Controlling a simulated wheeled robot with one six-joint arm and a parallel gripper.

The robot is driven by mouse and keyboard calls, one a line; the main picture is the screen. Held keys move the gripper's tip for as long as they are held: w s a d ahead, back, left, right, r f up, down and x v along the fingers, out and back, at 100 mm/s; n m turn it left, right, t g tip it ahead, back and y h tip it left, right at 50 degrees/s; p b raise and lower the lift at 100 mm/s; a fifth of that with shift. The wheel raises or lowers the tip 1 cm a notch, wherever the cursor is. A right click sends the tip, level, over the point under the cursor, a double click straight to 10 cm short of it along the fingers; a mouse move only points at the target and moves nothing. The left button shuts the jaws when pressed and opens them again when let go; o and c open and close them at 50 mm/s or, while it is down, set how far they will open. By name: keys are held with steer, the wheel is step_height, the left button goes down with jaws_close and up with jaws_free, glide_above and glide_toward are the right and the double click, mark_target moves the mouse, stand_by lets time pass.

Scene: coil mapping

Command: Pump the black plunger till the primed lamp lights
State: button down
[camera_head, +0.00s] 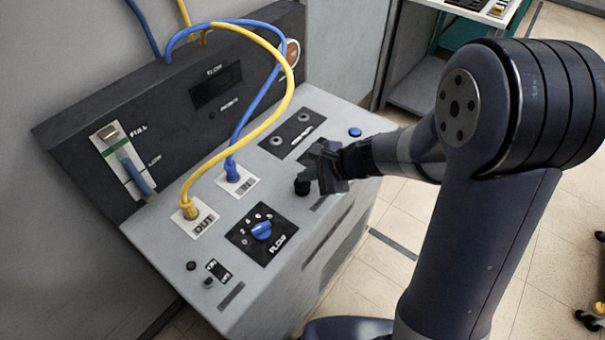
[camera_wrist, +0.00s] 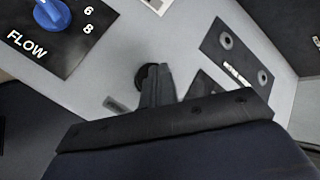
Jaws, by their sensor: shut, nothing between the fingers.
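The black plunger (camera_head: 302,187) is a round black knob on the sloped grey panel, right of the blue flow dial. My gripper (camera_head: 322,172) is just above and to the right of it, partly covering it. In the wrist view the plunger (camera_wrist: 147,76) shows behind the tips of my shut, empty gripper (camera_wrist: 155,82). I cannot tell whether the fingers touch it. A small dark dot (camera_head: 211,115) by a small label on the upright back panel may be the primed lamp; it looks unlit, and the label is too blurred to read.
The blue flow dial (camera_head: 261,231) sits left of the plunger. A yellow hose (camera_head: 285,112) and a blue hose (camera_head: 251,117) arch over the panel. The panel's front left is open.

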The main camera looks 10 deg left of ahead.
mark_target(307, 183)
steer(key=shift+r+p, duration=1.45)
steer(key=shift+r, duration=0.5)
steer(key=shift+r, duration=0.1)
step_height(307, 183, up, 5)
steer(key=p, duration=0.4)
steer(key=shift+s, duration=0.1)
